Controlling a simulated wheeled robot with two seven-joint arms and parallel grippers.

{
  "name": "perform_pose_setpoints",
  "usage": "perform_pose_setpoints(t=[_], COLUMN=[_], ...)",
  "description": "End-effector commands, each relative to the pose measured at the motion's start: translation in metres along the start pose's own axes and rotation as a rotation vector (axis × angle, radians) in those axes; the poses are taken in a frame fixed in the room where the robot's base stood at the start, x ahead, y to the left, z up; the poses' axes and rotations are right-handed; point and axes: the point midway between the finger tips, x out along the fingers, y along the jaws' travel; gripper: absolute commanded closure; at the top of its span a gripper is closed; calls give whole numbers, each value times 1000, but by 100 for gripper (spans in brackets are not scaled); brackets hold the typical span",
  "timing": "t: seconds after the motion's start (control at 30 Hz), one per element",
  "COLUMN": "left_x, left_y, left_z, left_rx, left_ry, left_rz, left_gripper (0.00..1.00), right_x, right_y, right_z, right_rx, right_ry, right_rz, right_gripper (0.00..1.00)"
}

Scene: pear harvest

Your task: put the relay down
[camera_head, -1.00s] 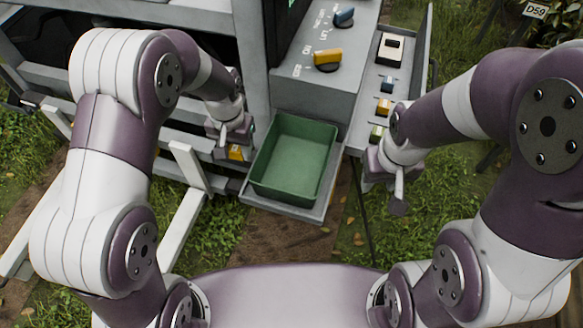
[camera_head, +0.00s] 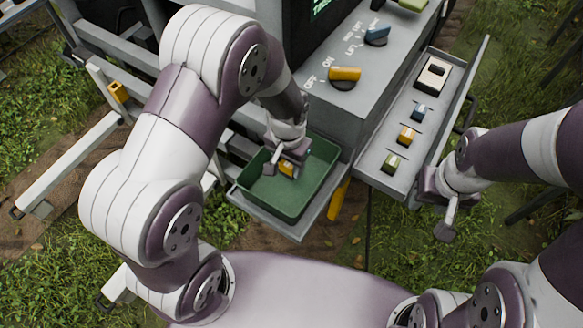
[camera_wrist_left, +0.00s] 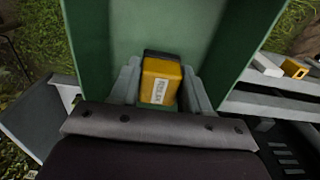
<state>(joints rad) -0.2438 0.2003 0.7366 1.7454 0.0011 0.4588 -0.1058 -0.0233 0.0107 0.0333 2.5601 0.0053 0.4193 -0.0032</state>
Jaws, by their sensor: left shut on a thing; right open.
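The relay is a small yellow block with a dark end (camera_head: 287,168). My left gripper (camera_head: 280,166) is shut on it, over the green tray (camera_head: 325,178) in the head view. In the left wrist view the yellow relay (camera_wrist_left: 161,82) sits between the two fingers, with a white label on its face. The green tray wall (camera_wrist_left: 245,40) shows beyond it. I cannot tell whether the relay touches the tray floor. My right gripper (camera_head: 446,215) is open and empty, beside the grey side shelf.
The grey side shelf (camera_head: 400,135) holds a cream block (camera_head: 433,74) and small blue, orange and green blocks in a row. A yellow piece (camera_head: 339,199) hangs beside the tray.

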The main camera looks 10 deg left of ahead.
Motion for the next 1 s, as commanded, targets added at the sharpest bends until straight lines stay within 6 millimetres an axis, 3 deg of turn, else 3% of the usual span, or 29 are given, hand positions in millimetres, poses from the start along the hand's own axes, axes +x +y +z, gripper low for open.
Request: perform_pose_setpoints(t=[0.17, 0.83, 0.87, 0.9, 0.93, 1.0], left_x=[28, 39, 39, 39, 39, 39], left_y=[0, 0, 0, 0, 0, 0], left_z=[0, 0, 0, 0, 0, 0], left_rx=[0, 0, 0, 0, 0, 0], left_ry=[-2, 0, 0, 0, 0, 0], left_rz=[0, 0, 0, 0, 0, 0], left_gripper=[84, 84, 50, 37, 28, 28], right_x=[0, 6, 6, 6, 6, 6], right_y=[0, 0, 0, 0, 0, 0], right_z=[0, 1, 1, 1, 1, 1], right_rx=[0, 0, 0, 0, 0, 0], right_ry=[0, 0, 0, 0, 0, 0], right_rz=[0, 0, 0, 0, 0, 0], right_gripper=[57, 57, 57, 57, 57, 57])
